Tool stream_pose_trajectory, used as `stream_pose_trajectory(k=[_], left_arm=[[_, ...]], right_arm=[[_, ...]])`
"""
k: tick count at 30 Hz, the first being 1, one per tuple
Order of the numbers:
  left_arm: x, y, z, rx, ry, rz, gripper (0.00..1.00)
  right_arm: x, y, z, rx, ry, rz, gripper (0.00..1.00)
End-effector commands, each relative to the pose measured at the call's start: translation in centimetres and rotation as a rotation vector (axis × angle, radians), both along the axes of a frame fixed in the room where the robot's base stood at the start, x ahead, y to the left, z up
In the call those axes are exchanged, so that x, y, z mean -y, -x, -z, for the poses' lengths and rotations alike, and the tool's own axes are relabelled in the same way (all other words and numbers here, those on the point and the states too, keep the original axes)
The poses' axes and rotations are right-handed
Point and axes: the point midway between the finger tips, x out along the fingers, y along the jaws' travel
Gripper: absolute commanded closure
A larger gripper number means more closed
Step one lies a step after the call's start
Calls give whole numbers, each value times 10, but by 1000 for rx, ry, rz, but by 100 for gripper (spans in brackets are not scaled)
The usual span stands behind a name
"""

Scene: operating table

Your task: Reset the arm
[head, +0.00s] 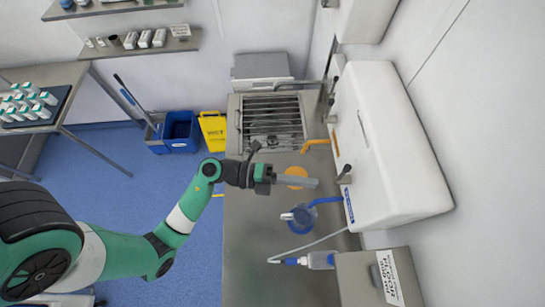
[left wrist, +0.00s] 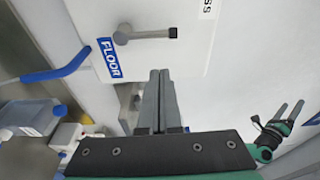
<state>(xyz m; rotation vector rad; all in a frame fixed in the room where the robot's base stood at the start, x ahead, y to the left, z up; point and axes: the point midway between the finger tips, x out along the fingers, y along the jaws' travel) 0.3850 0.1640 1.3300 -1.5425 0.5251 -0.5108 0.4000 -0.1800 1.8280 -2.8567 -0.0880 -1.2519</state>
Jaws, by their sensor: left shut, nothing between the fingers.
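My left arm reaches in from the left in the head view, and its gripper (head: 312,183) is over the steel counter, pointing right toward the white wall unit. The left gripper is shut and empty. In the left wrist view its two grey fingers (left wrist: 160,78) lie together in front of the white unit with the blue FLOOR label. My right gripper (left wrist: 291,112) shows at the right of the left wrist view, with its two fingers apart and nothing seen between them. It is not in the head view.
The steel counter (head: 255,235) holds a blue-handled jug (head: 300,217), an orange round item (head: 297,174) and a nozzle bottle (head: 318,260). The white wall unit (head: 390,140) with levers stands close to the left fingertips. Blue buckets (head: 180,130) and a yellow sign (head: 213,130) stand on the floor.

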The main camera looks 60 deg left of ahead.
Motion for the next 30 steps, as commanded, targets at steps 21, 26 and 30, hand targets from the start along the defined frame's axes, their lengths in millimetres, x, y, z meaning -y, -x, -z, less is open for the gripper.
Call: stream_pose_trajectory(k=[21, 26, 30], left_arm=[[-44, 57, 1, 0, 0, 3, 100], [-41, 57, 1, 0, 0, 11, 100], [-15, 40, -26, 73, -61, 133, 100]], right_arm=[[0, 0, 15, -2, 0, 0, 27], [0, -1, 14, -2, 0, 0, 27], [0, -1, 11, -2, 0, 0, 27]])
